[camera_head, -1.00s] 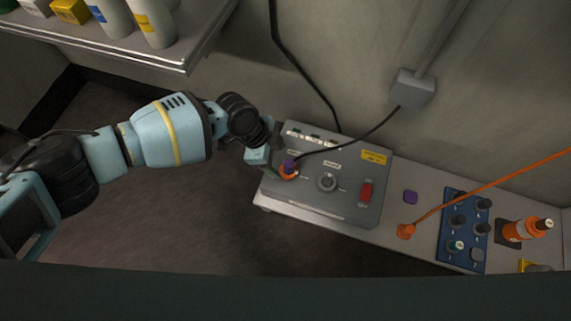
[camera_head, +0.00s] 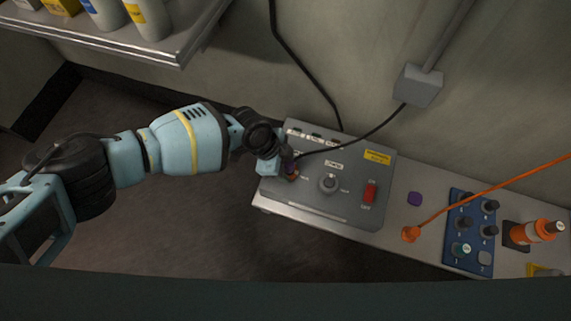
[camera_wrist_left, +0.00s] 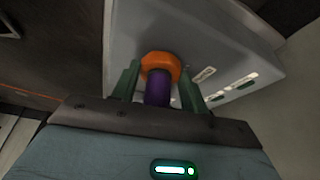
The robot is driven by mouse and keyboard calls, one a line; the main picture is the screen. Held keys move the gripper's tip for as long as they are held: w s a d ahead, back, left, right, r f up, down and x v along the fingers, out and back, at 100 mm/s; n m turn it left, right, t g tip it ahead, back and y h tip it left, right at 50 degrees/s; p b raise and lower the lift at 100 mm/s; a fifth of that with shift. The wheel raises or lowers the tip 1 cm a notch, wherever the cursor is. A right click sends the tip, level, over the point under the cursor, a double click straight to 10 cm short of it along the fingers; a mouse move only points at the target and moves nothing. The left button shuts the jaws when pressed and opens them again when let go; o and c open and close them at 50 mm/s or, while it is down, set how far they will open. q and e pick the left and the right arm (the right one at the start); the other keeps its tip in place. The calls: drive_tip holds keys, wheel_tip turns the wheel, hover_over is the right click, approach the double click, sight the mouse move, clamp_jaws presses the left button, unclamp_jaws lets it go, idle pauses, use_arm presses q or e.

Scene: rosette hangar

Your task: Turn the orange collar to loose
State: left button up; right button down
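The orange collar (camera_wrist_left: 160,64) sits around the end of a purple plug (camera_wrist_left: 158,88) on the grey control box (camera_head: 330,208). In the head view the collar (camera_head: 293,176) is mostly hidden behind my left gripper (camera_head: 283,169). In the left wrist view the green fingers of my left gripper (camera_wrist_left: 160,72) stand apart, one on each side of the collar and very close to its edges. Firm contact is not visible. The purple plug lies between the fingers with gaps at both sides. My right gripper is not in view.
The box carries a round knob (camera_head: 329,183) and a red switch (camera_head: 370,192). A black cable (camera_head: 352,144) runs to a wall box (camera_head: 418,86). Right of it are an orange plug (camera_head: 410,234) with a cord, a blue knob panel (camera_head: 467,235) and a striped cone (camera_head: 530,232).

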use_arm(q)
drive_tip(key=c, duration=0.4)
drive_tip(key=shift+o, duration=0.2)
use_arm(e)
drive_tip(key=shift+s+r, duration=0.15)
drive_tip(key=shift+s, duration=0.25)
